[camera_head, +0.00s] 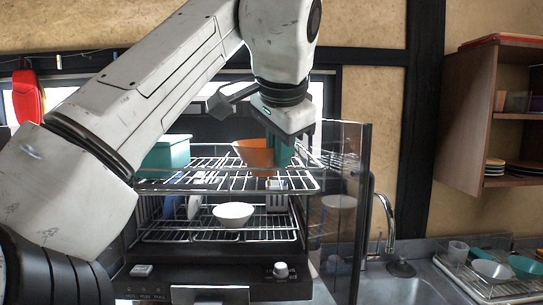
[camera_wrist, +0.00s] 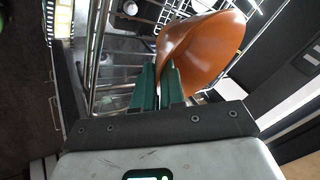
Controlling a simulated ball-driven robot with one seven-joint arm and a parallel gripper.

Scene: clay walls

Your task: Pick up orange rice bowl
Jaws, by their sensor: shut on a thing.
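The orange rice bowl (camera_head: 256,154) is at the upper wire rack (camera_head: 222,184) of an open dish dryer, partly behind my gripper. In the wrist view the bowl (camera_wrist: 205,48) looks tilted, with its near rim between the green fingers. My gripper (camera_head: 281,150) points down at the bowl's right side. In the wrist view my gripper (camera_wrist: 157,75) is shut on the bowl's edge. Whether the bowl still touches the rack cannot be told.
A teal container (camera_head: 166,152) stands left on the upper rack. A white bowl (camera_head: 233,214) sits on the lower rack. The dryer's glass door (camera_head: 345,210) stands open at right. Beyond are a faucet (camera_head: 388,215), a drying rack with bowls (camera_head: 492,270) and a wooden shelf (camera_head: 470,120).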

